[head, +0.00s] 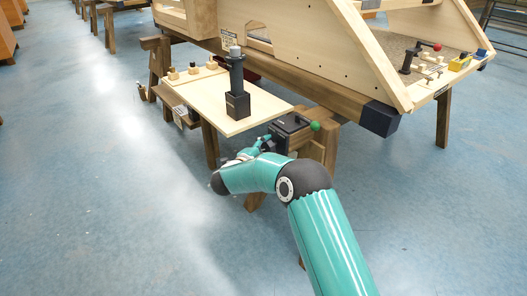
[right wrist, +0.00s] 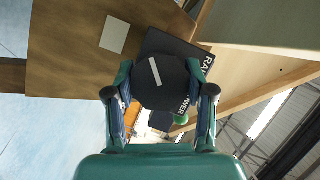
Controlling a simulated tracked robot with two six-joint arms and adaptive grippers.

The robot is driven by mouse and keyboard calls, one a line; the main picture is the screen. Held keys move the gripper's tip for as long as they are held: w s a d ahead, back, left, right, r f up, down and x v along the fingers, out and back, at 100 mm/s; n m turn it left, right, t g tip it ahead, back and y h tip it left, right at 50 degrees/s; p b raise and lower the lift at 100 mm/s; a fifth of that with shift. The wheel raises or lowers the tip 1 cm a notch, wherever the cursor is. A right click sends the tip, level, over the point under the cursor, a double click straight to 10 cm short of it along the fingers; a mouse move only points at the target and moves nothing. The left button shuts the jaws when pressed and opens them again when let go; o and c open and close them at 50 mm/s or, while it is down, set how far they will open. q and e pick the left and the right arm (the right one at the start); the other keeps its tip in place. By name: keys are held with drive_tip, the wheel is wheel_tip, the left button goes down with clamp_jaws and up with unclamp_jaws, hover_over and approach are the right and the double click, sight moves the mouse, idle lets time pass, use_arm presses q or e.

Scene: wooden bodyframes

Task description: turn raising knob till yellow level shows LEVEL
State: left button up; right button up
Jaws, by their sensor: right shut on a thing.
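The raising knob (right wrist: 158,84) is a round black disc with a white pointer line, seen in the right wrist view in front of a black plate with partly hidden white lettering (right wrist: 186,52). My right gripper (right wrist: 160,78) has one finger on each side of the knob and is shut on it. In the head view my right gripper (head: 262,143) is at the front of a black box (head: 290,130) below the wooden bench; the knob is hard to make out there. A small yellow block (head: 460,63), possibly the yellow level, lies at far right; its reading is too small to tell. My left gripper is out of view.
A green ball (head: 315,126) sits at the black box's right side. A pale board (head: 205,95) bearing a black post (head: 237,85) is just above my gripper. A large wooden frame (head: 300,40) stands behind. The blue floor (head: 100,200) at left is clear.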

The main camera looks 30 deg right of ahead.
drive_tip(key=o, duration=1.2)
drive_tip(key=shift+s+d+f, duration=0.15)
drive_tip(key=shift+s+d, duration=0.05)
drive_tip(key=shift+c, duration=0.2)
drive_tip(key=shift+a, duration=0.1)
drive_tip(key=shift+w, duration=0.1)
drive_tip(key=shift+a, duration=0.1)
drive_tip(key=v, duration=1.1)
drive_tip(key=shift+s+a, duration=0.25)
drive_tip(key=shift+a, duration=0.1)
